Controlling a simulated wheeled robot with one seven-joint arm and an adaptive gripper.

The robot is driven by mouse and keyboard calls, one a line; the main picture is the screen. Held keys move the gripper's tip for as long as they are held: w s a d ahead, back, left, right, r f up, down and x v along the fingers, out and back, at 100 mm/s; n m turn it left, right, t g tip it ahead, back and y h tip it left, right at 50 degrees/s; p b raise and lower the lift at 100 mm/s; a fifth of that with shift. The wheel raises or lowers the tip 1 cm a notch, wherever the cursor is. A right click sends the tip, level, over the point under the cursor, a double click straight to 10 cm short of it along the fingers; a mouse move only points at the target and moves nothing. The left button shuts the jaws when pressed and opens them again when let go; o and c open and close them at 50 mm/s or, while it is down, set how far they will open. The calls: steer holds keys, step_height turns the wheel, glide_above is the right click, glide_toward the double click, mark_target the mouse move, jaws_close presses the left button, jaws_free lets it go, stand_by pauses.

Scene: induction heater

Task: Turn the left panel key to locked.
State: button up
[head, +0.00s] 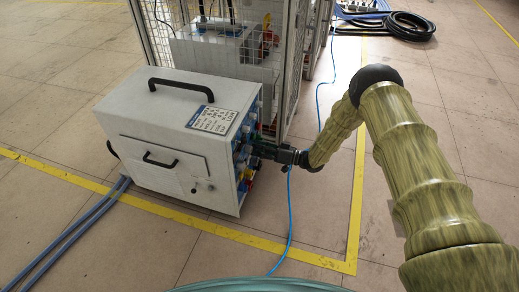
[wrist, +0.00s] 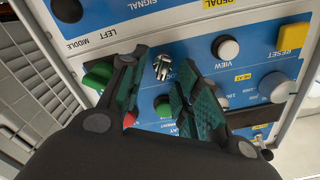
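A small silver key (wrist: 162,67) sits in the blue control panel (wrist: 200,48) in the wrist view. Part of a label beside it is covered by a finger. My gripper (wrist: 158,64) has dark fingers with teal pads, spread apart on either side of the key. A gap shows between the key and the right finger; whether the left finger touches it I cannot tell. In the head view, my gripper (head: 268,151) is at the right-hand panel side of the white box (head: 158,142); the key is hidden there.
Near the fingers are a green knob (wrist: 98,76), a white button (wrist: 226,48), a yellow button (wrist: 292,37) and a black knob (wrist: 67,9). A wire-mesh cage (head: 290,70) stands close behind the box. A blue cable (head: 290,215) runs along the floor.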

steer(key=shift+d, duration=0.1)
steer(key=v, duration=1.1)
steer(key=shift+d, duration=0.35)
steer(key=shift+s, duration=0.15)
